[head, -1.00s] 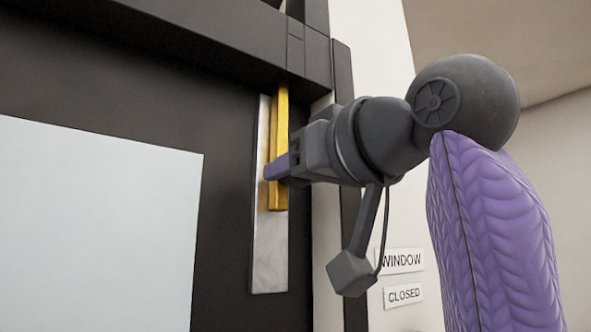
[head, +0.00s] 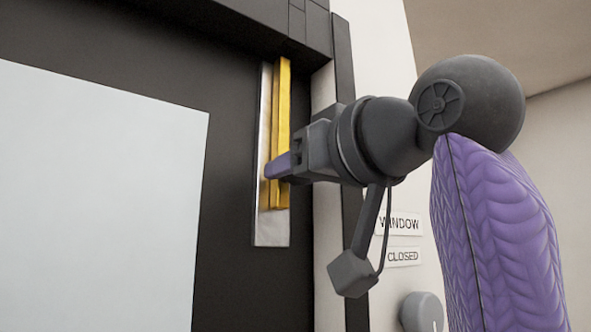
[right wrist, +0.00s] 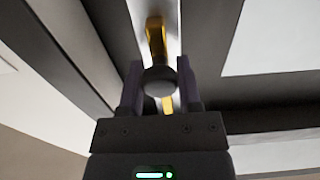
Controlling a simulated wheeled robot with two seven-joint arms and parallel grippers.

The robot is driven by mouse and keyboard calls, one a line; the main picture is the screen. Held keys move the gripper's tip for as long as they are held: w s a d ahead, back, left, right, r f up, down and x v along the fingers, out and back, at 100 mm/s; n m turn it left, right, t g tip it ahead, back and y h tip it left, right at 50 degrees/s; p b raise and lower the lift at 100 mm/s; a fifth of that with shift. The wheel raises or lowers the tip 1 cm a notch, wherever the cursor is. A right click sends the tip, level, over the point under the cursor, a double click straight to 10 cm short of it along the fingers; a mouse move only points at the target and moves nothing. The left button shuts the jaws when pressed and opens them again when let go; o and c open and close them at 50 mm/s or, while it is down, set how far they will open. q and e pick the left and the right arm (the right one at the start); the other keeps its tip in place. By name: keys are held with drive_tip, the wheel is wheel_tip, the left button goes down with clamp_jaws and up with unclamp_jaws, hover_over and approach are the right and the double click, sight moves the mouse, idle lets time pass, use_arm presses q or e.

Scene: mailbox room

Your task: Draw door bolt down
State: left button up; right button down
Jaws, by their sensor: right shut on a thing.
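The yellow door bolt (head: 284,110) stands upright on a silver plate (head: 272,230) on the dark door. Its top end shows just below the door frame's lower edge, and its lower end is near the plate's bottom. My right gripper (head: 278,167) reaches in from the right and is at the bolt's lower part. In the right wrist view, the fingers of the right gripper (right wrist: 160,88) are on both sides of a round dark knob (right wrist: 160,80) on the bolt (right wrist: 156,40), shut on it. My left gripper is not in view.
The dark door frame (head: 180,18) runs above the bolt. A large pale panel (head: 95,190) is on the door at left. On the wall at right are the signs WINDOW (head: 400,223) and CLOSED (head: 403,256), and a grey round knob (head: 422,312).

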drive_tip(key=shift+f, duration=0.2)
drive_tip(key=shift+c, duration=1.6)
unclamp_jaws()
drive_tip(key=b+v, duration=0.4)
drive_tip(key=v, duration=0.6)
drive_tip(key=shift+r, duration=0.15)
